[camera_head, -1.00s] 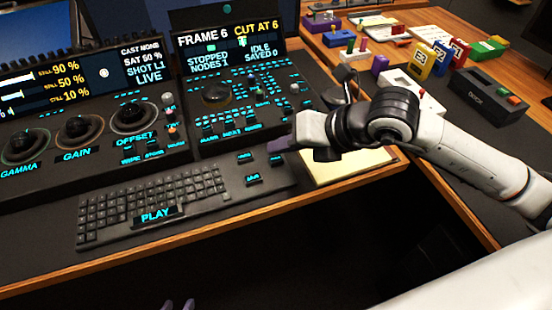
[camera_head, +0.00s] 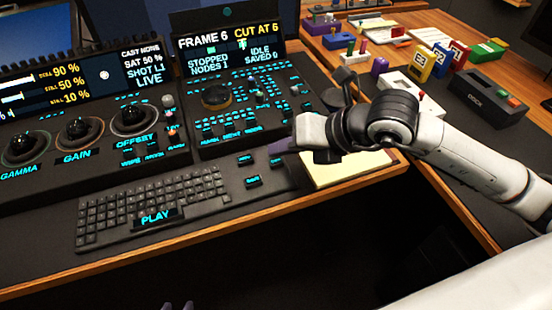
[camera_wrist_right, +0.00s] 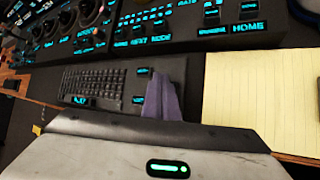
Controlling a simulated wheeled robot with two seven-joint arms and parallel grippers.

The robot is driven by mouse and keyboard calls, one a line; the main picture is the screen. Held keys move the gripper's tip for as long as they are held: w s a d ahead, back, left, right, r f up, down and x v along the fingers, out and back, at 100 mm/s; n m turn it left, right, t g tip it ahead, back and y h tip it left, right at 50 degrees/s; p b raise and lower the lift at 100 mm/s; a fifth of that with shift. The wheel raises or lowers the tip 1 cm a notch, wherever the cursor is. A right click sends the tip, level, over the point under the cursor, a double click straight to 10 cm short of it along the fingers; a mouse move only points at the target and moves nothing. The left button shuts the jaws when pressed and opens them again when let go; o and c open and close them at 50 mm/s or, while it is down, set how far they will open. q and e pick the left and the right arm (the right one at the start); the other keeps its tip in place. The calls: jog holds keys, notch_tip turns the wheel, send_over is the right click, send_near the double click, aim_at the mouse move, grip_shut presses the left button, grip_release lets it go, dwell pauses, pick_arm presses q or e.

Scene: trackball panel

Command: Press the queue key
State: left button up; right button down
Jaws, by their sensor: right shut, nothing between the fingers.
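Three small dark keys with cyan labels sit right of the keyboard: upper left (camera_head: 245,160), upper right (camera_head: 276,160) and lower (camera_head: 253,181). Their labels are too small to read, so I cannot tell which is the queue key. My right gripper (camera_head: 279,146) is shut and empty, just above the upper right key in the head view. In the right wrist view its purple fingers (camera_wrist_right: 163,100) are together and hide part of the key area; two keys show to their left (camera_wrist_right: 142,71) (camera_wrist_right: 138,99). My left gripper (camera_head: 178,305) shows only two spread fingertips at the bottom edge.
The keyboard (camera_head: 155,204) with its PLAY key (camera_head: 155,216) lies left of the keys. A yellow notepad (camera_head: 345,170) lies under my right wrist. The trackball panel (camera_head: 217,97) stands behind. A dock and coloured blocks are at the right.

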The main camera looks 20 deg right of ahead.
dwell(0.6)
jog(key=shift+f+b, duration=0.45)
jog(key=shift+b, duration=0.15)
jog(key=shift+f+b, duration=0.55)
dwell(0.7)
jog(key=shift+r, duration=0.1)
jog(key=shift+r+p, duration=0.55)
jog(key=shift+r, duration=0.3)
